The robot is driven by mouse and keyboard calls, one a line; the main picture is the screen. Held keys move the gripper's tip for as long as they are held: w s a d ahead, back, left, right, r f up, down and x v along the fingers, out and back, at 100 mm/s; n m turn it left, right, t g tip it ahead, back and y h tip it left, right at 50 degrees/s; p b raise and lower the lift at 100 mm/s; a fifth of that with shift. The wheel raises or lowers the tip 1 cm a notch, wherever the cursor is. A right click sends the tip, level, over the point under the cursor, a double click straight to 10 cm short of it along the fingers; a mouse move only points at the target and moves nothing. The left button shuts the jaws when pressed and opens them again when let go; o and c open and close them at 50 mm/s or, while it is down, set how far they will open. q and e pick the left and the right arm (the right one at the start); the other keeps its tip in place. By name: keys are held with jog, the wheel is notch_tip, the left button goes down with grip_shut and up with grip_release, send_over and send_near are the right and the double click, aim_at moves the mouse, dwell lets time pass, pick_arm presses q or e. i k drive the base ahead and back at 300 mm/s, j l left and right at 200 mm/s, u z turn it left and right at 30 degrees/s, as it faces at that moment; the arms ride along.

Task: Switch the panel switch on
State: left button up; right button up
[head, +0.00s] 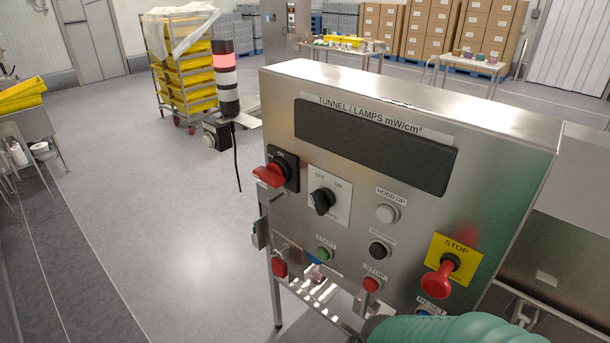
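The steel control panel (390,225) stands in front of me in the head view, with a dark display labelled TUNNEL / LAMPS. A black rotary switch (322,201) sits on a white plate marked OFF and ON, left of the panel's middle. I cannot tell for sure which mark its knob points to. A red-handled switch (275,172) on a black base is at the panel's upper left; its handle sticks out to the left. Neither gripper shows. A green ribbed sleeve at the bottom right hides part of the panel's lower edge.
A red stop knob (438,279) on a yellow plate is at the panel's lower right. A green START button (324,254), a red STOP button (371,284) and a white button (387,213) share the face. A signal tower (227,80) stands behind. Open floor lies left.

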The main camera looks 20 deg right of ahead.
aim_at(273, 175)
jog(key=z, duration=2.8)
jog(key=j+z, duration=0.15)
jog(key=z, duration=0.35)
jog(key=j+z, duration=0.1)
jog(key=z, duration=0.35)
jog(key=k+j+z, duration=0.1)
jog(key=z, duration=0.4)
jog(key=k+z, duration=0.15)
jog(key=z, duration=0.3)
jog(key=k+j+z, duration=0.1)
jog(key=z, duration=0.4)
jog(key=k+z, duration=0.1)
jog(key=k, duration=0.55)
jog(key=k+l+z, duration=0.1)
jog(key=k, duration=0.55)
jog(key=k+l+z, duration=0.1)
jog(key=k+l, duration=0.2)
jog(key=k, duration=0.35)
